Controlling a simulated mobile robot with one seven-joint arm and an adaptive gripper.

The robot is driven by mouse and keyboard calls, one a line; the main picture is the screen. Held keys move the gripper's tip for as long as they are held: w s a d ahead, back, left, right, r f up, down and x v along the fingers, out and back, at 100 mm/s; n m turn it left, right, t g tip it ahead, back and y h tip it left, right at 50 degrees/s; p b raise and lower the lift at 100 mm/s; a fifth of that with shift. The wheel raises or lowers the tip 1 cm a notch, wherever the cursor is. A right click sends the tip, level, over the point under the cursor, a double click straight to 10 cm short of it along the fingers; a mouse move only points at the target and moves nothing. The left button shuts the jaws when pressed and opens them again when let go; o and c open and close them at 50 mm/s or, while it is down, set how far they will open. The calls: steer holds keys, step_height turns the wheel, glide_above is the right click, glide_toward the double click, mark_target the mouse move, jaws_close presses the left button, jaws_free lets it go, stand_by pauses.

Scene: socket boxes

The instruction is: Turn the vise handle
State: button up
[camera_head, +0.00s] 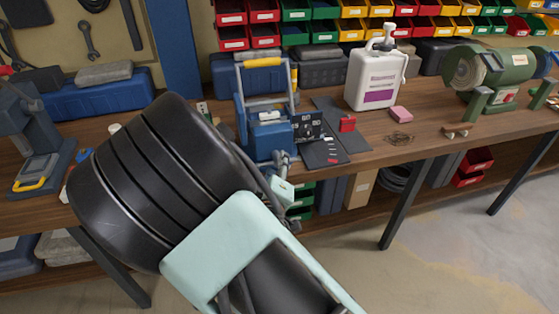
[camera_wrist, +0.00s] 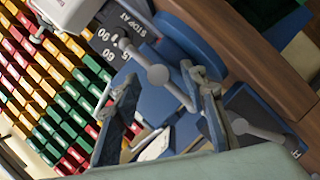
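A blue bench device (camera_head: 270,137), which seems to be the vise, stands near the front edge of the wooden bench, with a yellow-topped frame. In the wrist view its blue body (camera_wrist: 192,40) fills the middle. A grey bar with a rounded knob (camera_wrist: 158,74), probably the handle, crosses it; another round-ended grey rod (camera_wrist: 241,127) shows at lower right. My gripper (camera_wrist: 160,80) is open, its fingers apart on either side of the knobbed bar. I cannot tell whether they touch it. In the head view my gripper (camera_head: 281,160) is at the device's front, partly hidden by my arm.
A white jug (camera_head: 375,80), a pink block (camera_head: 400,113) and a green bench grinder (camera_head: 490,70) stand to the right. Another blue machine (camera_head: 35,150) is at far left. A dark plate with degree markings (camera_wrist: 108,36) adjoins the device. Coloured bins (camera_wrist: 60,85) line the back.

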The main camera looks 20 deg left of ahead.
steer(key=shift+x, duration=1.2)
jaws_close()
